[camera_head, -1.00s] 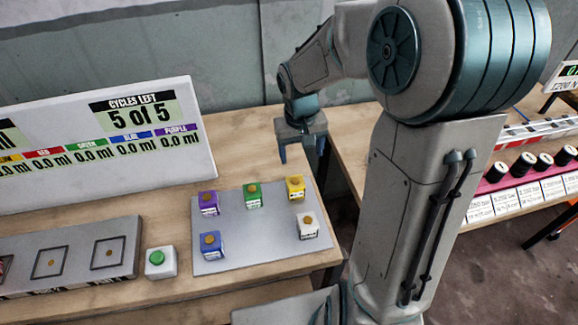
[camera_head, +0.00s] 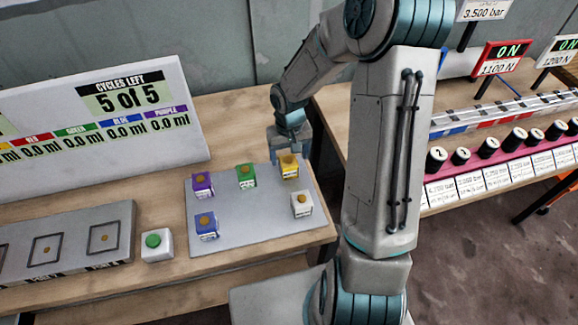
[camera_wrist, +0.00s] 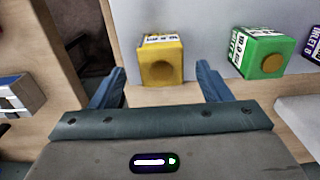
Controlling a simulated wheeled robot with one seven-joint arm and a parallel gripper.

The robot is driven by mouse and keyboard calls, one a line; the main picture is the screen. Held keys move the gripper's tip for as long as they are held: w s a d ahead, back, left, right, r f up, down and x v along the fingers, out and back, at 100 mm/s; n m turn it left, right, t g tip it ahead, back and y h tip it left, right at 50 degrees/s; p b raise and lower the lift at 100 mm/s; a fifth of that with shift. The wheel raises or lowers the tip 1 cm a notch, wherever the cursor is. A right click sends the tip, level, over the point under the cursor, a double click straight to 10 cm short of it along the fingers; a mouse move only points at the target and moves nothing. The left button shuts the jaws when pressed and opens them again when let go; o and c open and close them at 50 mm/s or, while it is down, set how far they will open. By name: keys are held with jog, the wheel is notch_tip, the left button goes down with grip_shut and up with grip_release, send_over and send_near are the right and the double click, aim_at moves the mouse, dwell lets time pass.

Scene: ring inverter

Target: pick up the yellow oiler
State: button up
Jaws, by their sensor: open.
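The yellow oiler (camera_head: 289,166) is a small yellow block with a white label and a round knob on top. It stands upright at the back right of the grey mat (camera_head: 245,218). My gripper (camera_head: 287,158) is open, close to the yellow oiler at its back side. In the wrist view the yellow oiler (camera_wrist: 162,62) lies just beyond and between the two blue fingertips (camera_wrist: 160,82), with a gap to each. Nothing is held.
A green oiler (camera_head: 246,177) stands left of the yellow one, with purple (camera_head: 202,186), blue (camera_head: 206,226) and white (camera_head: 301,204) oilers on the same mat. A green button box (camera_head: 156,245) and a display board (camera_head: 100,115) stand further left.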

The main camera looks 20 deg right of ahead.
aim_at(289, 161)
jog(key=shift+f+p, duration=0.35)
jog(key=shift+f, duration=2.1)
jog(key=c, duration=1.1)
